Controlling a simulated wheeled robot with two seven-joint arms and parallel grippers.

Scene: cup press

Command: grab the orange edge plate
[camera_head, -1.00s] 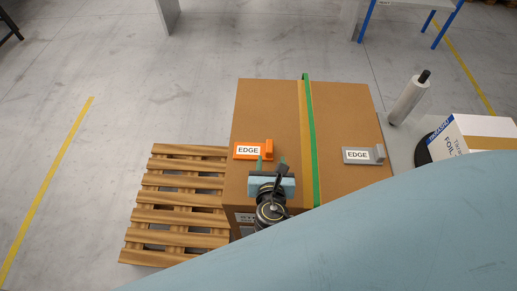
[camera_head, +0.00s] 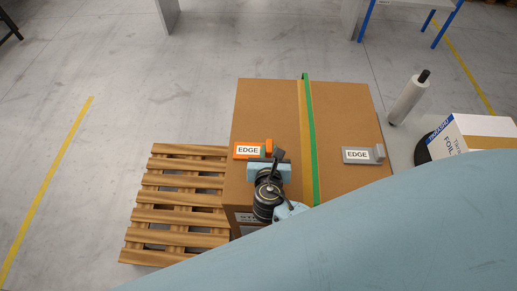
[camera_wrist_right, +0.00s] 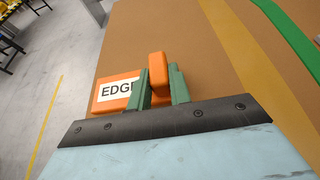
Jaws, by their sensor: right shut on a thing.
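The orange edge plate (camera_head: 240,155) lies on top of the cardboard box (camera_head: 270,105), near its left edge, with a white "EDGE" label. My right gripper (camera_head: 267,152) is at the right end of the plate. In the right wrist view, the two green fingers (camera_wrist_right: 159,85) stand on either side of the plate's raised orange tab (camera_wrist_right: 156,66) and are shut on it. The plate (camera_wrist_right: 104,105) still rests on the box. The right part of its label is hidden behind a finger. My left gripper is not in view.
A grey edge plate (camera_head: 360,155) lies at the box's right side. A green strap (camera_head: 309,130) runs over the box between the plates. A wooden pallet (camera_head: 178,195) lies to the left. A foil carton (camera_head: 480,137) and a wrapped roll (camera_head: 409,100) stand at right.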

